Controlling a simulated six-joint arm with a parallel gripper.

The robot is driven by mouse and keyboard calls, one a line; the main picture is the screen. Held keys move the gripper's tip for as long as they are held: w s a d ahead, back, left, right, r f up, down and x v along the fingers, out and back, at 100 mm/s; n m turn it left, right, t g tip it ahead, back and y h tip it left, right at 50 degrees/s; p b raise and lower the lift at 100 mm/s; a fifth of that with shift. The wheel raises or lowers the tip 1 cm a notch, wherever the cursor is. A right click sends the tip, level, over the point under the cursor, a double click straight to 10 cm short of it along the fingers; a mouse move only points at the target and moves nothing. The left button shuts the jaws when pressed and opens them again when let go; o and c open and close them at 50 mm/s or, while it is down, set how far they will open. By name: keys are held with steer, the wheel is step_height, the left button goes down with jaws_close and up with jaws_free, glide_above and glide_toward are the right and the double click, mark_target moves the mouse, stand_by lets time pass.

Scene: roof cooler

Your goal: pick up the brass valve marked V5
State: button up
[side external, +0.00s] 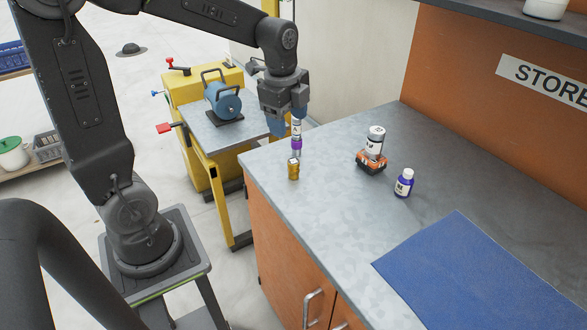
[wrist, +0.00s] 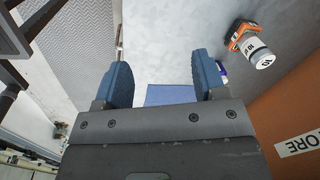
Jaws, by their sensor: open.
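A small brass valve (side external: 293,171) stands on the grey counter near its left corner in the side view. It has a pale label near its top, and I cannot read the mark. My gripper (side external: 287,121) is above the counter, a little higher than the valve and apart from it. Its blue fingers are open, and nothing shows between them in the wrist view (wrist: 163,78) except the floor or counter and a blue mat further off. The valve is not visible in the wrist view.
A purple and white item (side external: 296,145) stands just behind the valve, close under my fingers. A blue mat (side external: 480,270) lies at the front right. A yellow-framed bench (side external: 205,135) is left.

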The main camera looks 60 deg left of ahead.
mark_target(293, 161)
steer(key=w+a+f+m, duration=0.1)
steer(key=f, duration=0.3)
steer(key=w+a+f+m+g, duration=0.1)
steer(key=f+m, duration=0.1)
steer(key=f, duration=0.2)
steer(key=w+a+f+m, duration=0.1)
steer(key=a+f, duration=0.1)
steer(key=f, duration=0.3)
steer(key=shift+w+m, duration=0.25)
steer(key=shift+m, duration=0.15)
steer(key=shift+w+a+f, duration=0.15)
steer(key=shift+f, duration=1.2)
steer(key=shift+w+a+f, duration=0.1)
steer(key=shift+w+f, duration=0.05)
steer(key=shift+f, duration=1.15)
steer(key=c, duration=1.1)
steer(key=shift+o, duration=0.2)
steer(key=shift+r, duration=0.15)
